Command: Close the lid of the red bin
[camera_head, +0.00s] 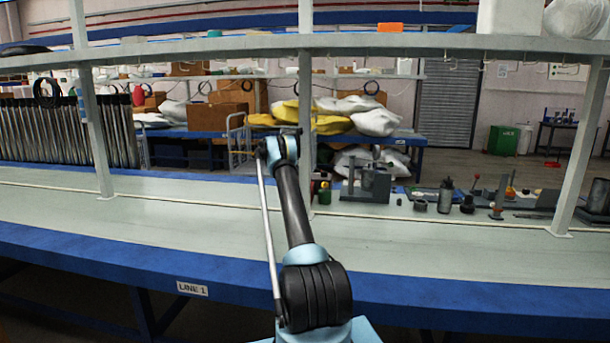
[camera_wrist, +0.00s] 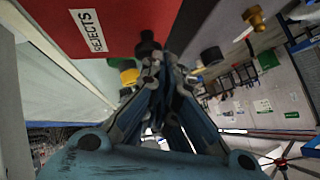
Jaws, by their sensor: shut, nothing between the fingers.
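The red bin (camera_wrist: 95,25) fills the top of the wrist view, with a white "REJECTS" label on its face. Only part of it shows, so I cannot tell how its lid stands. In the head view I cannot make the bin out clearly; my arm and a shelf post cover much of that area. My gripper (camera_wrist: 155,68) is shut and empty, its fingertips just below the bin's lower edge in the wrist picture. I cannot tell whether they touch it. In the head view my wrist is beyond the bench near the middle post.
A grey bench (camera_head: 160,205) with a blue front edge runs across, under a long shelf (camera_head: 400,42) on upright posts. A grey fixture (camera_head: 373,185), a dark cylinder (camera_head: 446,196) and other small parts stand right of my arm. Bare bench lies to the left.

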